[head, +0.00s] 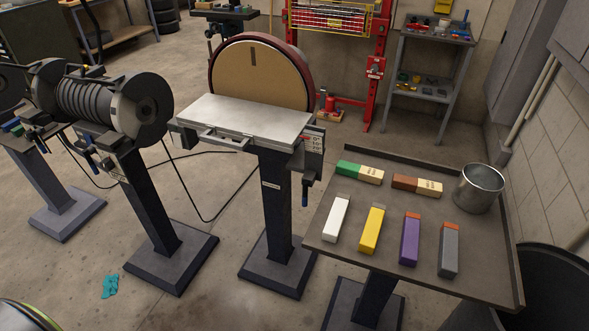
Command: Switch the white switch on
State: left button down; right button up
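I cannot make out a white switch for certain in the head view. The disc sander (262,75) stands at the centre on a dark pedestal, with a grey metal work table (245,118) in front of its disc. A small panel with white and red markings (312,138) sits at the right end of that table; it is too small to tell whether it holds a switch. Neither of my grippers is in view.
A tray table (330,240) at right holds several coloured bars and a metal bucket (479,188). A grinder (120,105) on a pedestal stands at left. A teal rag (110,286) lies on the floor. A dark bin (555,290) is at lower right.

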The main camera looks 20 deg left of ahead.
aim_at(178, 140)
jog(key=u, duration=1.4)
